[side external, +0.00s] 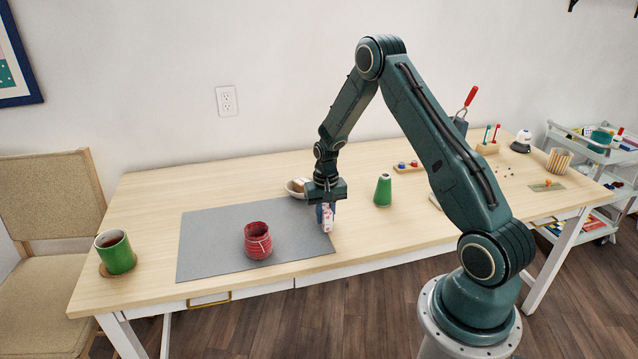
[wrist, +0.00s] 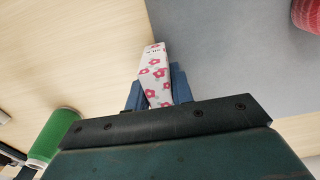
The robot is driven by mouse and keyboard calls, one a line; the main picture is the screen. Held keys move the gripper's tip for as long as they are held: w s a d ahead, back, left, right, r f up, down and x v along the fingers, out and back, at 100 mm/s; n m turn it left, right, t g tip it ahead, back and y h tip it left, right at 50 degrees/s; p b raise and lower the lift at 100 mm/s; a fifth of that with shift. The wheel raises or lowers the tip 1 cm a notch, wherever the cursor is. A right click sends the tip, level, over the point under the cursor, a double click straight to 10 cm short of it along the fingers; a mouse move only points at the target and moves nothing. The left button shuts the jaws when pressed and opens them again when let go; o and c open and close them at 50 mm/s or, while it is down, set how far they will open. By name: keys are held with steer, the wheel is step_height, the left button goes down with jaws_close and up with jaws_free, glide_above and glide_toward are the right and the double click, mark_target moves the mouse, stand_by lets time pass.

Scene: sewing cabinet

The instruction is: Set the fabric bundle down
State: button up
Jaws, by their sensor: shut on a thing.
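The fabric bundle (side external: 327,219) is a narrow white block with a pink-red flower print. My gripper (side external: 325,208) points down and is shut on it near the right edge of the grey mat (side external: 205,235). In the wrist view, the bundle (wrist: 154,72) stands out between the blue fingers of my gripper (wrist: 155,90), in front of the border between mat (wrist: 235,55) and bare wood. I cannot tell whether its lower end touches the surface.
A red ribbed round object (side external: 258,241) with a light tie stands on the mat. A green mug (side external: 115,252) is at far left. The mat's left part is clear.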

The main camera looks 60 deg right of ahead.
mark_target(326, 206)
steer(key=shift+f, duration=0.45)
steer(key=o, duration=1)
steer(key=shift+c, duration=0.2)
step_height(326, 206, up, 12)
steer(key=shift+r, duration=0.5)
